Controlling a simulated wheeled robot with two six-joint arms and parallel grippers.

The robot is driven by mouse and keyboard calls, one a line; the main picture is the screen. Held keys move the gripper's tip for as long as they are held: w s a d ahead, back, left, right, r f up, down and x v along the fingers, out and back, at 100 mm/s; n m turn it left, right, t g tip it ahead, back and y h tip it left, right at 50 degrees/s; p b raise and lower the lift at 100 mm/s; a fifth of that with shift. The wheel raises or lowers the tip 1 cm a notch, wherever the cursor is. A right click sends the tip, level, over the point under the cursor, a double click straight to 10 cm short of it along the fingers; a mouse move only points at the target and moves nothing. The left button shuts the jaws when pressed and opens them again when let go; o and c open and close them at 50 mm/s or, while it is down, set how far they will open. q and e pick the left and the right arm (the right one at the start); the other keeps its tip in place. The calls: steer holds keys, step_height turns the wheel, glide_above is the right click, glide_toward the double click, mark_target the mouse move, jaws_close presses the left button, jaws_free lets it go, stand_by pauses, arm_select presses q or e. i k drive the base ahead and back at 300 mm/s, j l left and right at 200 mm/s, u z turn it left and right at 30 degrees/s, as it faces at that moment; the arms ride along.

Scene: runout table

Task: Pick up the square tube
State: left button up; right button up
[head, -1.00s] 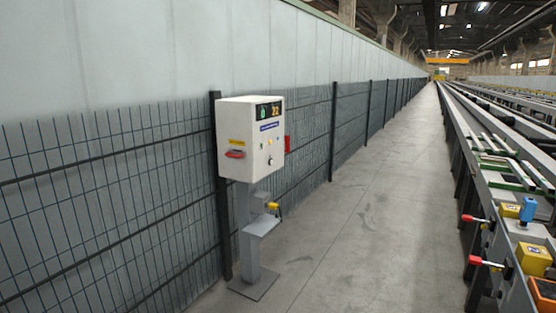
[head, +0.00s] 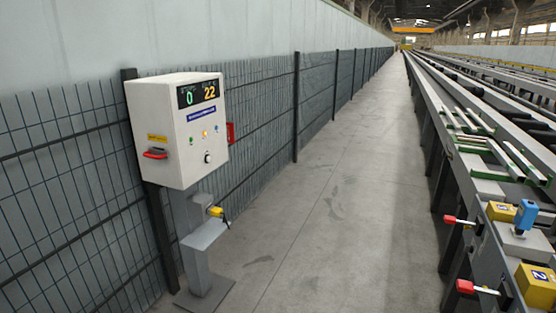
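Several pale metal bars lie on the runout table (head: 432,95) at the right, some way ahead in the head view. One short pale bar group (head: 474,118) lies near a green-edged frame, and another pale bar (head: 524,162) lies closer. They are too small to tell which, if any, is the square tube. Neither of my grippers shows in the head view.
A white control cabinet (head: 178,130) on a grey post (head: 196,262) stands left by the mesh fence (head: 65,190). The concrete aisle (head: 335,200) is clear. Red-handled levers (head: 466,287) jut from the table's side. A yellow box (head: 537,285) and blue device (head: 526,214) sit at its near end.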

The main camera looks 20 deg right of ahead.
mark_target(513, 169)
steer(key=i+l+z, duration=0.35)
steer(key=i, duration=0.15)
steer(key=i+l+z, duration=0.15)
steer(key=i+z, duration=0.2)
steer(key=i, duration=0.2)
steer(key=i+z, duration=0.35)
steer(key=i, duration=0.2)
